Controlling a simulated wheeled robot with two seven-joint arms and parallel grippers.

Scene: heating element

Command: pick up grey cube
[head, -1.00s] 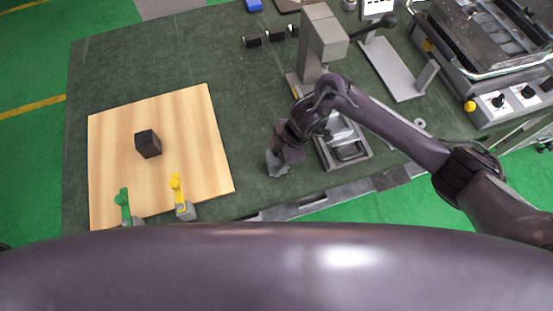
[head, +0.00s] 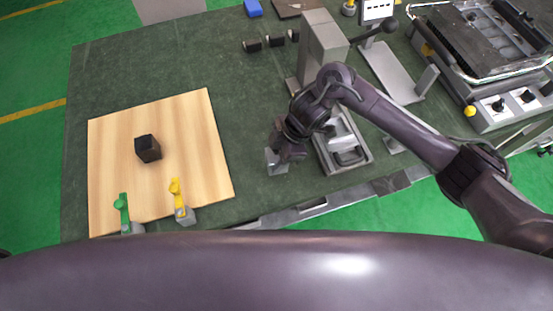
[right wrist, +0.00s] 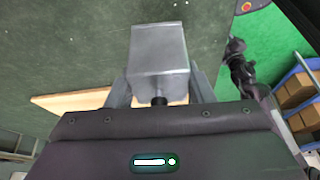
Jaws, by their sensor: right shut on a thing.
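The grey cube (right wrist: 158,55) is a plain grey block seen close up in the right wrist view, between the two fingers of my right gripper (right wrist: 160,85). The fingers press against its sides. In the head view my right gripper (head: 276,160) is over the green worktop, right of the wooden board, with a grey shape at its tip. It is shut on the cube. Whether the cube is clear of the worktop is hard to tell. My left gripper is not in view.
A wooden board (head: 205,150) holds a dark cube (head: 147,148), with a green lever (head: 123,210) and a yellow lever (head: 178,198) at its front edge. A grey lever press (head: 322,45) stands behind my right arm. A metal machine (head: 480,60) stands at the far right.

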